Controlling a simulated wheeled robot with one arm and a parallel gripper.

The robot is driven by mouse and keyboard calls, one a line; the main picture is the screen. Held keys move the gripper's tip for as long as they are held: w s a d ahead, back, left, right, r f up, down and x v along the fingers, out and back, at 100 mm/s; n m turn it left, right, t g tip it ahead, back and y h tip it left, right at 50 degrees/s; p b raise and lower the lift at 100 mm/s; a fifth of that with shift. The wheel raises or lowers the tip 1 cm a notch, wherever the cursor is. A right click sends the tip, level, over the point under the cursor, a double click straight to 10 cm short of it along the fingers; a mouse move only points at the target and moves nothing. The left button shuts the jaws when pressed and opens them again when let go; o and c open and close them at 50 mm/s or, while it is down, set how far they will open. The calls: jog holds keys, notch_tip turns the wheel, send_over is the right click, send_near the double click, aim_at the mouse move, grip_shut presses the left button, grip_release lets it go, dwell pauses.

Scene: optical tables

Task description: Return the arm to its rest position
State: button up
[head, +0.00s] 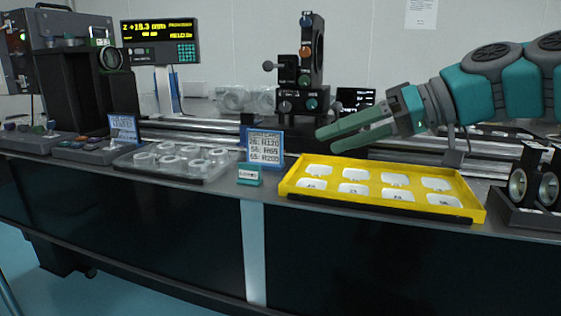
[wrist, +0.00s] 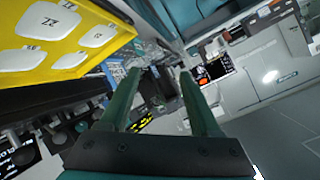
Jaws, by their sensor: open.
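My arm (head: 490,85) is teal and grey and reaches in from the right in the head view. My gripper (head: 322,138) has green fingers that point left, above the far edge of the yellow tray. In the wrist view the two fingers of my gripper (wrist: 170,72) stand apart with nothing held between them. The yellow tray (head: 480,212) on the table holds several white labelled pieces (head: 355,188). The tray also shows at the upper left of the wrist view (wrist: 84,40).
A black optical mount (head: 308,60) stands behind the fingertips. A blue sign (head: 262,148) and a small teal box (head: 249,175) stand left of the tray. A clear tray of lenses (head: 172,160) lies farther left. Black ring mounts (head: 535,185) stand at the right.

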jog(key=s+a+f+m+g+h+p, duration=0.1)
jog(key=s+a+f+h, duration=0.15)
jog(key=f, duration=0.35)
jog(key=s+a+f+m+g+h, duration=0.1)
jog(key=s+f, duration=0.3)
jog(key=f, duration=0.3)
jog(key=s+a+f+m+g+h+p, duration=0.1)
jog(key=s+f+m+h, duration=0.15)
jog(key=f, duration=0.35)
jog(key=s+d+f+m+g+h+p, duration=0.1)
jog(key=s+d+f+h, duration=0.2)
jog(key=s+d+f, duration=0.2)
jog(key=s+d+f+m+g+h+p, duration=0.1)
jog(key=s+d+f, duration=0.4)
jog(key=s+f, duration=0.5)
jog(key=shift+s+g+h, duration=0.5)
jog(key=shift+s+h, duration=0.2)
jog(key=shift+h, duration=0.4)
